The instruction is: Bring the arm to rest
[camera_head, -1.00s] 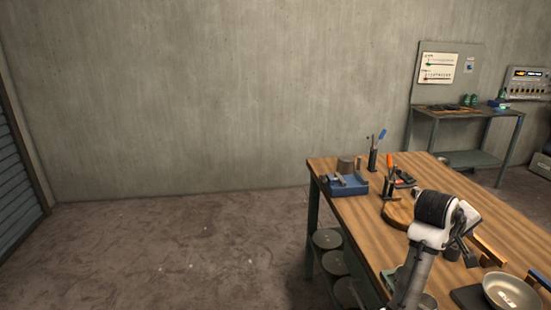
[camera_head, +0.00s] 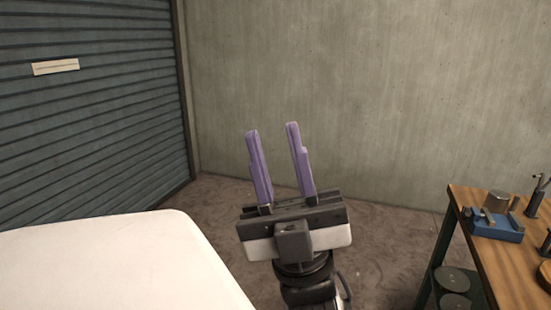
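My gripper (camera_head: 281,158) is raised in the middle of the picture. Its two purple fingers point upward and stand apart with nothing between them. Behind them are the bare concrete wall and floor. The gripper is left of the wooden workbench (camera_head: 501,276) and clear of it. My arm below the gripper runs out of the bottom of the picture.
A blue tool holder (camera_head: 497,227) and a grey cylinder (camera_head: 497,201) sit on the workbench. Round discs (camera_head: 452,279) lie on its lower shelf. A blue slatted shutter (camera_head: 95,110) is at left. A large white surface (camera_head: 115,270) fills the lower left. Floor is free between.

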